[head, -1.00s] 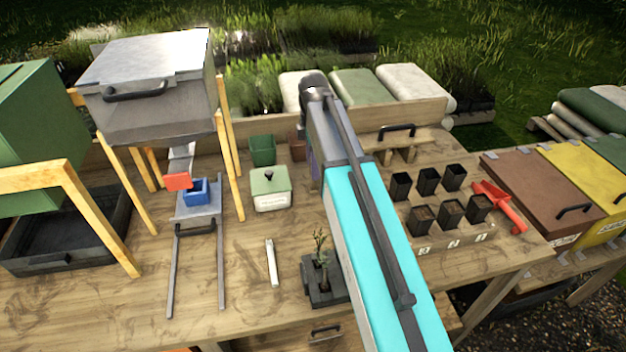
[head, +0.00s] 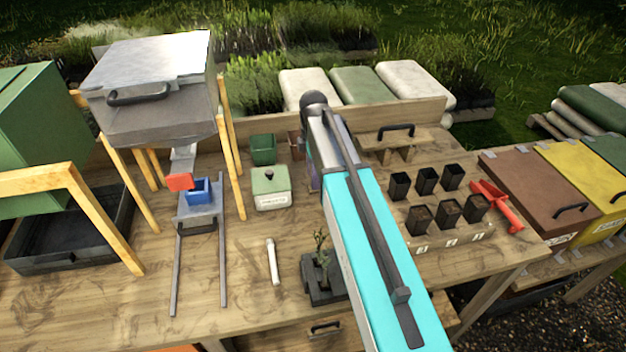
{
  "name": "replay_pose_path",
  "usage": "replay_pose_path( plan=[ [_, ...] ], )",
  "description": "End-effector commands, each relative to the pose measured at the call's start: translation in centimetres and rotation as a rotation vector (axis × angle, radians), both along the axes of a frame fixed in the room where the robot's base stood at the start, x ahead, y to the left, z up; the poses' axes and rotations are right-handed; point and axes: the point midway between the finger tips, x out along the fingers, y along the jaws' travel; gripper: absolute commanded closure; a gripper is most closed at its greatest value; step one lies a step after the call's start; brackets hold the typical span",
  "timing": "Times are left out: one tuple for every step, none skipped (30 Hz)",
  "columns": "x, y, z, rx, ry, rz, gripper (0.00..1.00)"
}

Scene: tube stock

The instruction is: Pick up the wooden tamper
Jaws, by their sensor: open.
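The wooden tamper (head: 408,153) is a flat wooden board with a black bar handle on top and wooden pegs under it. It stands near the back of the bench, right of my arm and behind the black pots. My turquoise and grey arm reaches from the bottom edge up to the middle of the view. My gripper is not visible; the arm hides what is beyond it. No contact between my arm and the tamper shows.
Several black pots (head: 427,181) stand right of my arm, with a red tool (head: 497,205) beside them. Left of the arm are a dark tray with a seedling (head: 322,285), a white stick (head: 272,262), a lidded green box (head: 270,187) and a metal hopper (head: 155,85).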

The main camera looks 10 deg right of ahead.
Motion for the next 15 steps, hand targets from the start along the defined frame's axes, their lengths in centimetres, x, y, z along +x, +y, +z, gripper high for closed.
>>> replay_pose_path(
  plan=[
    [0.00,-0.01,0.01,0.000,0.000,0.000,0.57],
    [0.00,-0.01,0.01,0.000,0.000,0.000,0.57],
    [0.00,-0.01,0.02,0.000,0.000,0.000,0.57],
    [0.00,-0.01,0.02,0.000,0.000,0.000,0.57],
    [0.00,-0.01,0.02,0.000,0.000,0.000,0.57],
    [0.00,-0.01,0.02,0.000,0.000,0.000,0.64],
    [0.00,-0.01,0.02,0.000,0.000,0.000,0.69],
    [0.00,-0.02,0.02,0.000,0.000,0.000,0.74],
    [0.00,-0.02,0.02,0.000,0.000,0.000,0.81],
    [0.00,-0.02,0.02,0.000,0.000,0.000,0.86],
    [0.00,-0.02,0.02,0.000,0.000,0.000,0.91],
    [0.00,-0.02,0.02,0.000,0.000,0.000,0.98],
    [-0.01,-0.02,0.02,0.000,0.000,0.000,1.00],
    [0.00,-0.03,0.04,0.000,0.000,0.000,1.00],
    [0.00,-0.03,0.04,0.000,0.000,0.000,1.00]
  ],
)
